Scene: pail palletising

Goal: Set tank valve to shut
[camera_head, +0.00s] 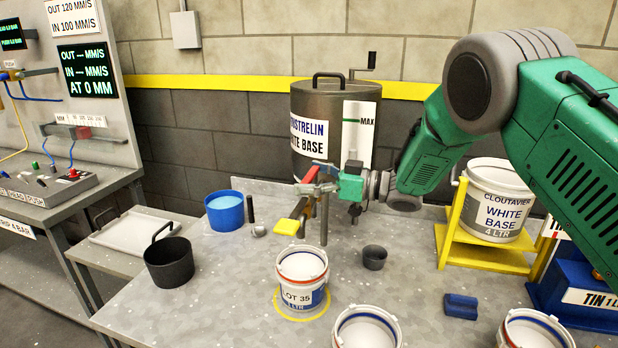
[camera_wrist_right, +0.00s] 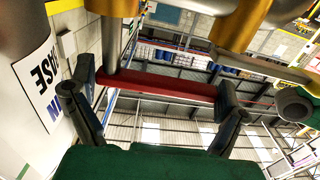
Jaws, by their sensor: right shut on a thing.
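The tank (camera_head: 308,105) is a grey lidded drum with a dark top handle, standing against the back wall. A grey outlet pipe (camera_head: 324,222) points down in front of it. My right gripper (camera_head: 313,180) is at the tank's front, shut on the red valve lever. In the right wrist view the lever (camera_wrist_right: 160,88) is a red bar lying across between the two dark fingers. A yellow block (camera_head: 287,227) shows just below the gripper; I cannot tell how it joins the valve. The gripper partly hides the valve. My left gripper is out of view.
A white pail (camera_head: 302,268) marked LOT 35 stands on a yellow ring below the outlet area. Other open pails (camera_head: 366,330) stand at the front. A blue tub (camera_head: 225,212) and dark pot (camera_head: 169,262) are left, a yellow rack (camera_head: 455,225) right.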

